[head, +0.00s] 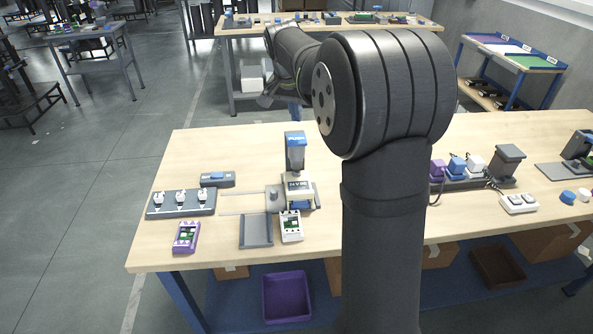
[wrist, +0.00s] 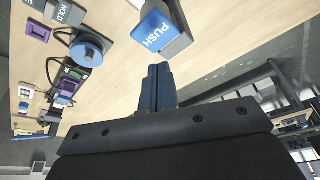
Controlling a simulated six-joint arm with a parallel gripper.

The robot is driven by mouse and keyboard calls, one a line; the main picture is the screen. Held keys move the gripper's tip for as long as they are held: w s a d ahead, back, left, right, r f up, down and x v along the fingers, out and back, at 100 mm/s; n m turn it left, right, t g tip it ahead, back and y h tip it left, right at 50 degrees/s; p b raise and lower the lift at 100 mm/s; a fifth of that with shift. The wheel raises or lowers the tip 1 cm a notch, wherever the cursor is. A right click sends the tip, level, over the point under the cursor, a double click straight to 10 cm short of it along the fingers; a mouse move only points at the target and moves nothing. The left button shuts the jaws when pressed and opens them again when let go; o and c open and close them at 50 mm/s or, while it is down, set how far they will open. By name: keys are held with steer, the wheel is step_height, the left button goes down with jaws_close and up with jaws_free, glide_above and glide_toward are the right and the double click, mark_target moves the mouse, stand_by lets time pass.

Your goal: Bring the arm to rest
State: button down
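My arm (head: 385,220) rises in front of the workbench (head: 330,150) and bends away toward the back left in the head view. My gripper (wrist: 157,70) shows in the wrist view with its two dark blue fingers side by side, shut with nothing seen between them. A block with a blue face marked PUSH (wrist: 160,32) lies beyond the fingertips in the wrist view, apart from them as far as I can tell. The PUSH column (head: 295,150) stands upright on the bench in the head view.
A grey three-switch panel (head: 181,203), a purple device (head: 186,237), a white device (head: 291,226) and a grey tray (head: 256,231) lie left of my arm. Plugs on a strip (head: 457,168) and a white switch box (head: 518,203) stand right. The bench's back left is clear.

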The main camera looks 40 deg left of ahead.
mark_target(298, 137)
steer(key=shift+f, duration=0.1)
steer(key=shift+f, duration=2.5)
